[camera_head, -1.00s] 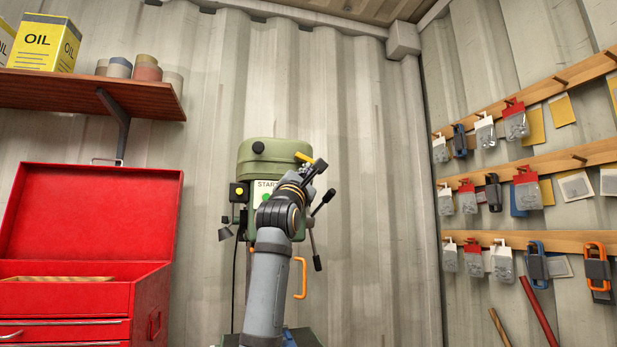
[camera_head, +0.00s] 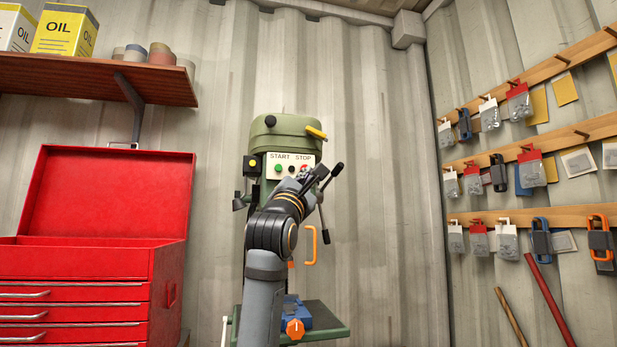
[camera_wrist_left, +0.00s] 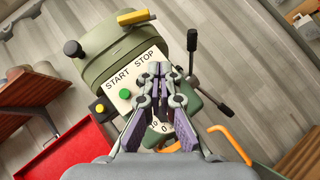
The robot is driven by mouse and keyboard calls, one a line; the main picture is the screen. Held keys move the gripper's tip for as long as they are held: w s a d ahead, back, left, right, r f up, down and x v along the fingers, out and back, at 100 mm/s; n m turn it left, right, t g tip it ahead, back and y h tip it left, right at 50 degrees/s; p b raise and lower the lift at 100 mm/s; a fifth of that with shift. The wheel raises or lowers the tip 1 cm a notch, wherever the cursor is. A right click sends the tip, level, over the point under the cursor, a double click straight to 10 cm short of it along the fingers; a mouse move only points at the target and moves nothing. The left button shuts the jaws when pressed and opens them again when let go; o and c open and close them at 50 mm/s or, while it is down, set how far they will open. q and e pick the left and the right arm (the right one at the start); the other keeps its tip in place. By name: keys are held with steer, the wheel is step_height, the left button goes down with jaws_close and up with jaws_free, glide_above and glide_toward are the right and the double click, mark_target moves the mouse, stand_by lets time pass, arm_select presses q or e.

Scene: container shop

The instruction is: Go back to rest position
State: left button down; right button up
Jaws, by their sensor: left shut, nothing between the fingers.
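My left gripper (camera_head: 318,177) is in front of the green drill press (camera_head: 282,128), over the right part of its START STOP panel (camera_head: 281,160). In the left wrist view, my left gripper (camera_wrist_left: 159,72) is shut and empty, with its fingertips together just below the word STOP. The green start button (camera_wrist_left: 125,94) shows to the left of the fingers. In the head view, a dark button shows beside the green one, and the gripper hides part of the panel's right side. I cannot tell whether the fingers touch the panel. My right gripper is in neither view.
An open red toolbox (camera_head: 85,262) stands at the left under a wooden shelf (camera_head: 90,77) with oil cans. Pegged goods (camera_head: 535,168) hang on the right wall. The drill press has dark feed handles (camera_head: 333,178) and an orange handle (camera_head: 310,245) beside my arm.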

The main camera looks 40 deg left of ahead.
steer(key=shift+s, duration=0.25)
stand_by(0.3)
